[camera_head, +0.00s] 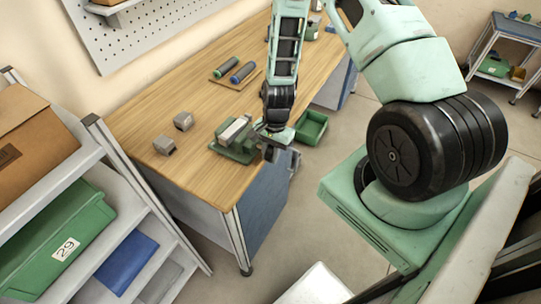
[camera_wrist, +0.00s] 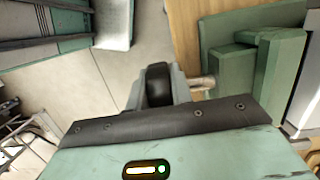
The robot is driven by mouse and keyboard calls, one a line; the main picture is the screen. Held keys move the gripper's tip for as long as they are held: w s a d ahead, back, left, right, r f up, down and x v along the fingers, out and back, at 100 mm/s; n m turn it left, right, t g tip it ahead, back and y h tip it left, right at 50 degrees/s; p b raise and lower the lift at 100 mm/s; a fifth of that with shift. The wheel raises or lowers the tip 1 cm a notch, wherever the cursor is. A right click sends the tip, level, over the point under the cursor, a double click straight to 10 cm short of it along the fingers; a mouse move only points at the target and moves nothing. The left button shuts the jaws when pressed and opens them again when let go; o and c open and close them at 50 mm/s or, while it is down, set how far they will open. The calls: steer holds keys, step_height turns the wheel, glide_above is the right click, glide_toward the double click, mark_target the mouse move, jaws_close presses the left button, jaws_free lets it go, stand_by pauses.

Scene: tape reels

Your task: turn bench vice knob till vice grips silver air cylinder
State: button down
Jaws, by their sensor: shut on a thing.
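The green bench vice (camera_head: 238,150) stands on the wooden bench near its right edge. The silver air cylinder (camera_head: 233,130) lies between its jaws; I cannot tell whether both jaws touch it. My gripper (camera_head: 270,150) is at the vice's right end. In the wrist view, my gripper (camera_wrist: 158,76) is shut on the black vice knob (camera_wrist: 158,88), with one grey finger on either side. A short metal shaft (camera_wrist: 202,83) runs from the knob to the green vice body (camera_wrist: 275,70). A pale grey part, possibly the cylinder, shows at the right edge.
Two grey blocks (camera_head: 183,121) sit left of the vice on the bench (camera_head: 205,95). Behind is a board with a green and a blue-ended cylinder (camera_head: 242,72). A green bin (camera_head: 311,127) is just right of the vice. A shelf with boxes (camera_head: 55,235) stands at left.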

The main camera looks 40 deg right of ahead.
steer(key=y, duration=0.1)
steer(key=g+y+b, duration=0.1)
steer(key=y+b, duration=0.1)
steer(key=y, duration=0.1)
steer(key=shift+w+d, duration=0.15)
steer(key=shift+d, duration=0.1)
steer(key=y+b, duration=0.1)
steer(key=y, duration=0.1)
steer(key=g+y+b, duration=0.1)
steer(key=shift+d+g+y+b, duration=0.15)
steer(key=shift+g+y+b, duration=0.15)
steer(key=shift+y+b, duration=0.1)
steer(key=y+b, duration=0.1)
steer(key=g+y+b, duration=0.1)
steer(key=y+b, duration=0.1)
steer(key=g+y+b, duration=0.1)
steer(key=shift+w+d+y+b, duration=0.1)
steer(key=shift+d+y+b, duration=0.15)
steer(key=shift+y+b, duration=0.15)
steer(key=shift+d+r+g+y+b, duration=0.15)
steer(key=shift+g+y+b, duration=0.25)
steer(key=shift+y+b, duration=0.9)
steer(key=shift+r, duration=0.15)
steer(key=c, duration=1.2)
jaws_free()
steer(key=shift+c, duration=0.2)
